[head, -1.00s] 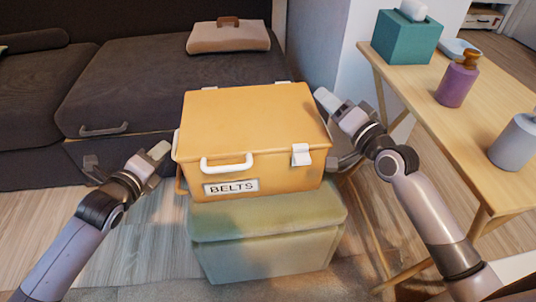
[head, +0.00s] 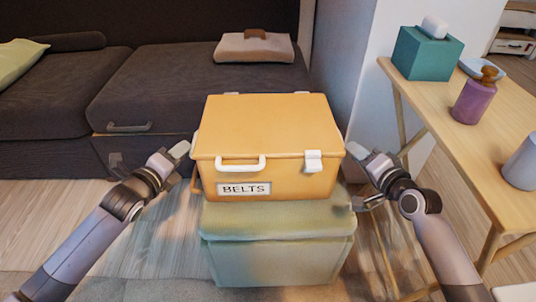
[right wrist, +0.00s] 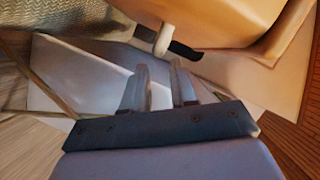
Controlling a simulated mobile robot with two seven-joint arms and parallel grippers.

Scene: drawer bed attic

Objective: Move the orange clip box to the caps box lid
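The orange clip box (head: 262,128) is closed, with a white front handle, a white clip and a "BELTS" label. It appears upright over the pale green box (head: 280,258) in the middle of the head view; its underside contact is hidden. No "CAPS" label shows. My left gripper (head: 150,160) is at the box's left side; its grip is unclear. My right gripper (head: 362,178) is at the right side. In the right wrist view its fingers (right wrist: 160,88) stand apart with nothing between them, and the orange box (right wrist: 215,20) with a white clip fills the top.
The dark sofa (head: 140,85) stands behind, with a beige bag (head: 253,48) on it. A wooden table (head: 450,130) at right holds a teal tissue box (head: 425,55), a purple bottle (head: 473,100) and a grey bottle (head: 522,160). Floor shows at left.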

